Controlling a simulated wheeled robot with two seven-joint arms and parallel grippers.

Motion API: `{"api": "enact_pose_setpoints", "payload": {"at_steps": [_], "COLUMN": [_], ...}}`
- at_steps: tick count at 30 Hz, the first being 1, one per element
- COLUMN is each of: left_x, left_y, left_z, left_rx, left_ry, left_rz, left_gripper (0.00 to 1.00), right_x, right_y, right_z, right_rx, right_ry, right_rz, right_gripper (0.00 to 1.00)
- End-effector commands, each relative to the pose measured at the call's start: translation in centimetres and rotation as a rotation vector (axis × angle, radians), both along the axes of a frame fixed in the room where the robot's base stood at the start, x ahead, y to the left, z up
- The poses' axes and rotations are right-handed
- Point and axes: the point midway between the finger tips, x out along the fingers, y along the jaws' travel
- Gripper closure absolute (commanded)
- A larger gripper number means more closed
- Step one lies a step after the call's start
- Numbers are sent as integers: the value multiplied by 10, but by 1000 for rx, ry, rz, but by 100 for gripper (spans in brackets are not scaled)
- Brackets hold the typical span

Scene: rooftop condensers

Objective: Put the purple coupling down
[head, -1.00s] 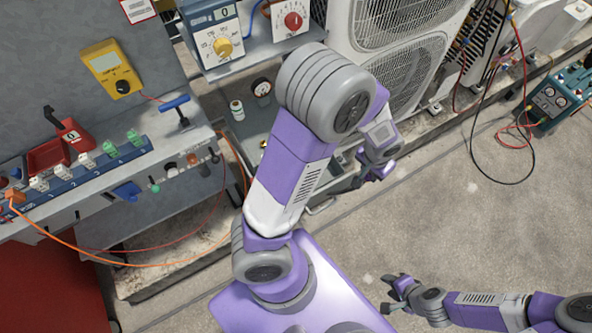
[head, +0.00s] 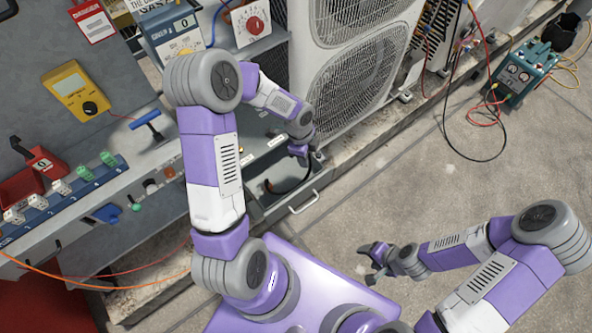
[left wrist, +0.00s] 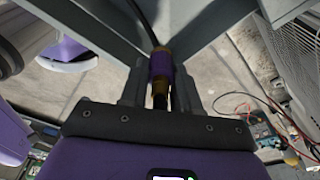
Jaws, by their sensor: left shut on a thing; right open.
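The purple coupling (left wrist: 161,68) shows in the left wrist view as a purple sleeve with brass-coloured ends. It sits between the fingers of my left gripper (left wrist: 160,92), which is shut on it. A dark hose (left wrist: 147,22) runs from the coupling's far end. In the head view my left gripper (head: 304,152) is above the open grey tray or drawer, and the coupling is too hidden there to make out. A dark curved hose (head: 288,191) hangs below that gripper. My right gripper (head: 370,262) is open and empty over the floor.
The grey drawer has a handle (head: 303,203) at its front. A white condenser unit (head: 355,85) stands behind. A teal gauge box (head: 525,70) with red and black leads is on the floor at right. A bench with a yellow meter (head: 76,91) is at left. The floor between is clear.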

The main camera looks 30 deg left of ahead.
Motion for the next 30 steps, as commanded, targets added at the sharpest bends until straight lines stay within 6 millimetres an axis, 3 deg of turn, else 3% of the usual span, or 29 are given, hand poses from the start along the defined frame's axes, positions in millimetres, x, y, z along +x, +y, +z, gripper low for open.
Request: {"api": "enact_pose_setpoints", "payload": {"at_steps": [6, 10, 14, 22, 30], "left_x": [6, 8, 9, 8, 9], "left_y": [24, 32, 35, 35, 35], "left_z": [-5, -5, -10, -59, -88], "left_rx": [-1, 1, 1, 0, 2], "left_ry": [0, 0, 0, 3, 1], "left_rz": [-389, -519, -568, -573, -571], "left_gripper": [100, 100, 100, 100, 100], "right_x": [0, 0, 0, 0, 0], "right_y": [0, 0, 0, 0, 0], "right_z": [2, 3, 0, -20, -31], "right_rx": [0, 0, 0, 0, 0], "right_ry": [0, 0, 0, 0, 0], "right_rz": [0, 0, 0, 0, 0], "right_gripper": [40, 40, 40, 40, 40]}}
